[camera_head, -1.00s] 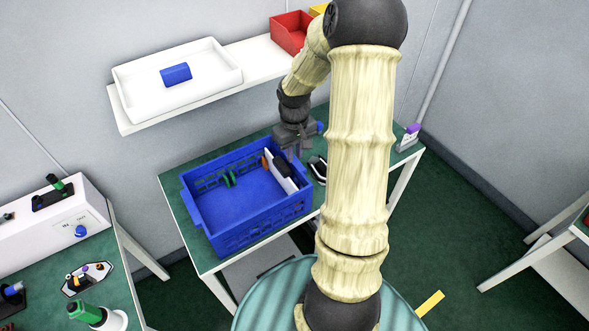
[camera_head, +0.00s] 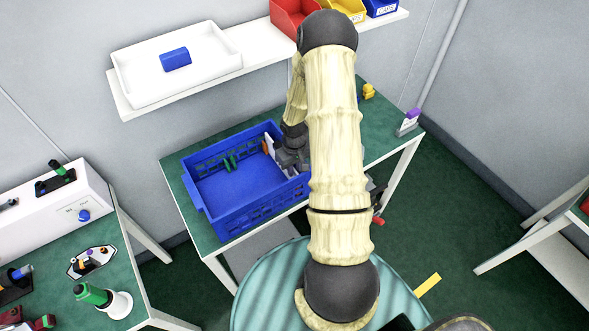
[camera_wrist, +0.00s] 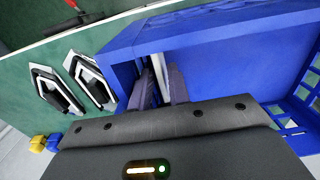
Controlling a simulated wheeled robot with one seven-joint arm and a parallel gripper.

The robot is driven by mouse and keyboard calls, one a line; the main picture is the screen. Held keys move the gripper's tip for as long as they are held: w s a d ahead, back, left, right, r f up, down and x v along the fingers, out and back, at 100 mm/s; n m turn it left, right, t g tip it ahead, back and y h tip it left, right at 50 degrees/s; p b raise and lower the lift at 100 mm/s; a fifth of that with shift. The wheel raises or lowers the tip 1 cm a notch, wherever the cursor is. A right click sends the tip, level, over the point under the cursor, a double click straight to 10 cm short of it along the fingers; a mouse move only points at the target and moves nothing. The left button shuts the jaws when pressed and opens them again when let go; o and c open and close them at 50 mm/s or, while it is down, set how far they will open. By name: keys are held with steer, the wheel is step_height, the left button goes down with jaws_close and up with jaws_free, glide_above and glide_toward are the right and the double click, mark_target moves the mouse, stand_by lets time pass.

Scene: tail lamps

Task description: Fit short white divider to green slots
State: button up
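The blue crate (camera_head: 235,225) stands on the green-topped table. Its green slots (camera_head: 230,163) are on the far inner wall, left of the orange slots (camera_head: 265,147). The short white divider (camera_head: 269,144) stands at the crate's right end, partly hidden by my gripper (camera_head: 284,163). In the wrist view my gripper's fingers (camera_wrist: 163,86) point down into the crate beside its end wall. The white divider (camera_wrist: 158,65) shows as a thin strip between them. Whether both fingers press on it is not clear.
A white shelf above holds a white tray (camera_head: 130,80) with a blue block (camera_head: 175,59), and a red bin (camera_head: 292,18). Two black-and-white pieces (camera_wrist: 57,90) lie beside the crate. The crate's middle floor is clear.

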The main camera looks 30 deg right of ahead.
steer(key=shift+f, duration=0.75)
jaws_close()
steer(key=shift+c, duration=1.4)
jaws_free()
jaws_close()
steer(key=shift+r+p, duration=1.25)
steer(key=shift+r, duration=0.3)
